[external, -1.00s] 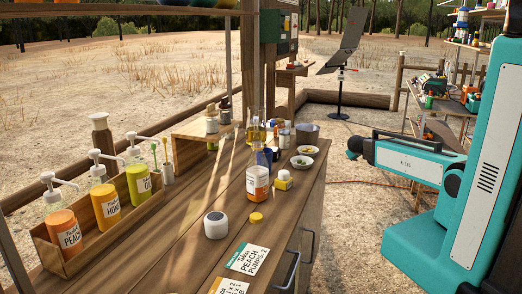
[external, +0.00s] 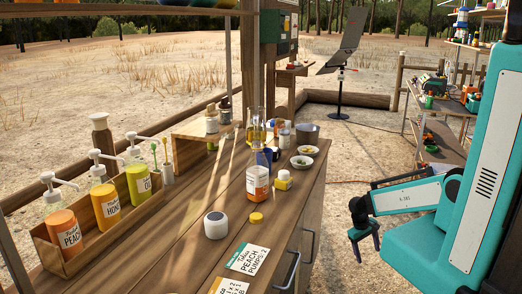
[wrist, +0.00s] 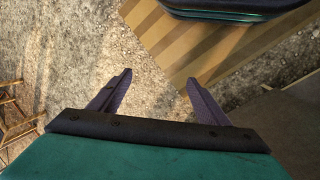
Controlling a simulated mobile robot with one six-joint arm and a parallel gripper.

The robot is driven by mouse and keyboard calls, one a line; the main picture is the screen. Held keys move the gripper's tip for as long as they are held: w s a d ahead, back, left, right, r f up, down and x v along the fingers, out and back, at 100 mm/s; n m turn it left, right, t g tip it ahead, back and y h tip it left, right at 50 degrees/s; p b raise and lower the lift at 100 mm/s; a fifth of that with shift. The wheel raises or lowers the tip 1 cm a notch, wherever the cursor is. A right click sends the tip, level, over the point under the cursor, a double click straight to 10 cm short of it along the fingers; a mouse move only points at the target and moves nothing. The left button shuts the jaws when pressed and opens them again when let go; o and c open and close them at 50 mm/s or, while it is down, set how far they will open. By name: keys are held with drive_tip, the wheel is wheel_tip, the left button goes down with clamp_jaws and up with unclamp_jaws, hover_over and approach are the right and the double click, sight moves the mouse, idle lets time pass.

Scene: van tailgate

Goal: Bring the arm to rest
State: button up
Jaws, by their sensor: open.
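My gripper (external: 367,254) hangs below the bent wrist of my teal and white arm, to the right of the wooden counter (external: 205,190) in the external view. Its two dark fingers point down, apart, with nothing visible between them. In the wrist view the fingers of my gripper (wrist: 160,78) are spread over gravel and the edge of a striped brown surface (wrist: 205,60). No held object shows.
Shelves (external: 435,130) stand behind my arm. Gravel between counter and arm looks clear.

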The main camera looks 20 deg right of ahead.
drive_tip(key=s+a+f+g+y, duration=0.1)
drive_tip(key=s+a+f+g, duration=0.1)
drive_tip(key=s+a, duration=0.2)
drive_tip(key=s+a+f+g+y, duration=0.1)
drive_tip(key=s+a+f+y, duration=0.1)
drive_tip(key=s, duration=0.9)
drive_tip(key=a+f, duration=0.1)
drive_tip(key=a, duration=0.1)
drive_tip(key=shift+a+f+n+g, duration=0.25)
drive_tip(key=shift+a+n+g, duration=0.1)
drive_tip(key=shift+n+g, duration=0.05)
